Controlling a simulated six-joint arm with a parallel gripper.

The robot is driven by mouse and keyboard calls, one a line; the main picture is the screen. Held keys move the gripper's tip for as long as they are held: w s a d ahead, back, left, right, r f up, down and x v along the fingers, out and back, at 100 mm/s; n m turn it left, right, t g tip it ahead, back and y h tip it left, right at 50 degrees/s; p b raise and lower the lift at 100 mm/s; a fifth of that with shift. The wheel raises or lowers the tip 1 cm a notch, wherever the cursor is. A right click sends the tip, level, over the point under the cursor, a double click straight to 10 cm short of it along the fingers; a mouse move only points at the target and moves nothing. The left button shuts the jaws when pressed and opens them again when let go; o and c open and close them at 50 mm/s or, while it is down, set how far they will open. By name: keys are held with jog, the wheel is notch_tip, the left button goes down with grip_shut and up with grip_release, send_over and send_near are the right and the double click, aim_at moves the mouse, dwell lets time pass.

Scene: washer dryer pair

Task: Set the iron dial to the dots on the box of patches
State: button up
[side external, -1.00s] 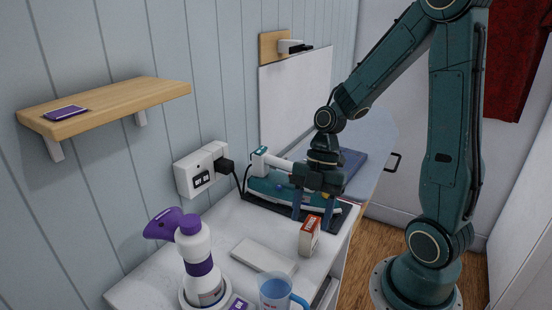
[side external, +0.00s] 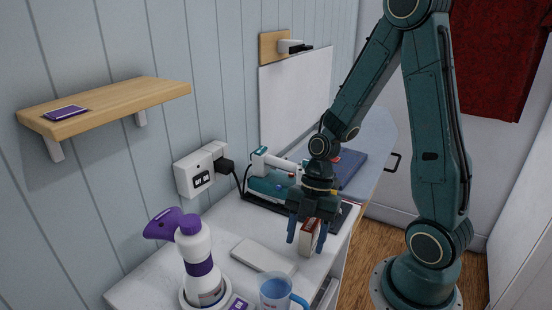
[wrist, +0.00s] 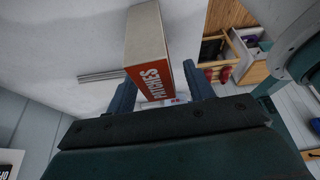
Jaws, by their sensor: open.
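The small patches box (side external: 309,238), white and red-orange, stands upright on the white worktop. My gripper (side external: 306,243) is open and points down, with its fingers on either side of the box; contact is unclear. In the wrist view the box (wrist: 150,45) shows its red side reading "PATCHES" between the open fingers (wrist: 160,90). No dots can be made out on the visible faces. The teal and white iron (side external: 262,184) lies behind my gripper, partly hidden by it. Its dial and setting cannot be read.
A pale flat block (side external: 263,254), a blue mug (side external: 275,292) and a white and purple bottle (side external: 198,262) stand nearer the camera. A dark blue item (side external: 351,165) lies beyond.

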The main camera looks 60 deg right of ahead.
jog(key=shift+f, duration=0.1)
jog(key=shift+c, duration=0.4)
jog(key=c, duration=1)
jog(key=shift+o, duration=0.2)
notch_tip(320, 180, up, 20)
dwell(0.4)
jog(key=shift+a, duration=0.1)
dwell(0.5)
jog(key=w+f+m+t+h, duration=0.4)
jog(key=w+f+m, duration=1)
jog(key=w+m, duration=0.4)
jog(key=shift+f+m+t+h, duration=0.15)
jog(key=shift+m+t+h, duration=0.15)
jog(key=shift+m+t, duration=0.15)
